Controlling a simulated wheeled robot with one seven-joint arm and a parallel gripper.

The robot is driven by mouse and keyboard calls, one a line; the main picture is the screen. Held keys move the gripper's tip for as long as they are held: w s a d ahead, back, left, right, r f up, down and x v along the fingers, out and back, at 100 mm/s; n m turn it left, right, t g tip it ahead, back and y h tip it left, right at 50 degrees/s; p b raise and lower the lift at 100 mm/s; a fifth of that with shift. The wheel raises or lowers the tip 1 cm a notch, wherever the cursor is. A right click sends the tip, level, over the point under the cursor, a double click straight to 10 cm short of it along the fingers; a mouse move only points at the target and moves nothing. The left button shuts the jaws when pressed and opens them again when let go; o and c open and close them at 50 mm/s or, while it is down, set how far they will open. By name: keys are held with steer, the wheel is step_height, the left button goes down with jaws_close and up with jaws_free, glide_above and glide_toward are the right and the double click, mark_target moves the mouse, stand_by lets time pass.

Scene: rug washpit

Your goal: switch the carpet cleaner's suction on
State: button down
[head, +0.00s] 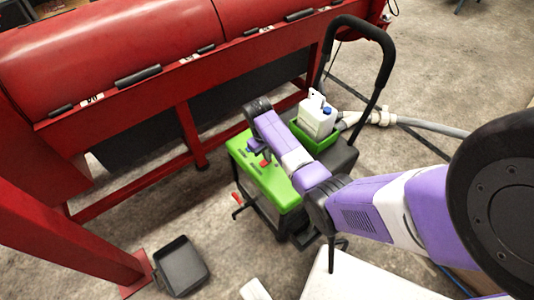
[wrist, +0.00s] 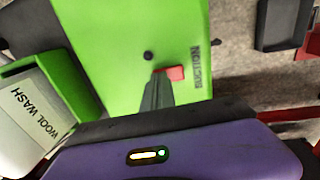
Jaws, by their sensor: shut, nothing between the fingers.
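The carpet cleaner (head: 280,194) has a bright green top, which fills much of the wrist view (wrist: 110,35). A small red suction switch (wrist: 172,73) sits on it beside a "SUCTION" label (wrist: 196,68); a small red spot, likely the switch, also shows in the head view (head: 265,163). My gripper (wrist: 160,76) is shut and empty. Its tips appear right at the switch's left edge and hide part of it. I cannot tell whether they touch it or which way the switch is set.
A white "WOOL WASH" jug (head: 316,117) stands in a green holder (head: 318,143) on the cleaner. A black push handle (head: 372,32) rises behind it. A red machine (head: 130,50) stands at the back left. A black tray (head: 180,266) lies on the floor.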

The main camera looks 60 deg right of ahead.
steer(key=shift+d+f, duration=0.15)
stand_by(0.3)
steer(key=shift+w+a+p, duration=0.3)
steer(key=shift+a+p, duration=0.3)
steer(key=shift+a, duration=0.2)
steer(key=shift+y, duration=0.3)
steer(key=shift+r, duration=0.2)
step_height(320, 180, up, 14)
steer(key=a+p, duration=0.1)
steer(key=p, duration=0.4)
steer(key=shift+w+a+f+p, duration=0.15)
steer(key=shift+w+a+p, duration=0.15)
steer(key=shift+w+a, duration=0.1)
